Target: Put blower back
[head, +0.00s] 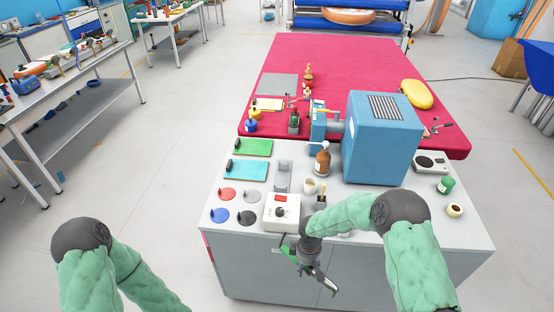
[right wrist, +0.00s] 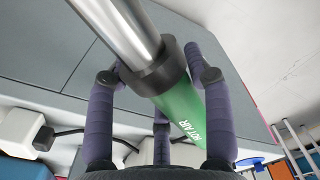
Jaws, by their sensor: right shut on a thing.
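The blower, a green "HOT AIR" body (right wrist: 188,112) with a dark collar and a metal nozzle (right wrist: 130,30), lies between the padded fingers of my right gripper (right wrist: 160,115) in the right wrist view. The fingers close around the green body. In the head view my right gripper (head: 312,265) hangs before the cabinet's front edge, with a bit of the green blower (head: 288,252) showing at its left. A white control box (head: 282,212) with a red switch stands on the worktop just behind. A grey upright holder (head: 283,176) stands behind that box. My left gripper is out of view.
The worktop (head: 225,233) carries coloured discs, green and blue plates (head: 246,169), a brown bottle (head: 322,161) and a large blue machine (head: 382,140). A red table (head: 330,60) adjoins behind. A black cable (right wrist: 68,133) runs by the box.

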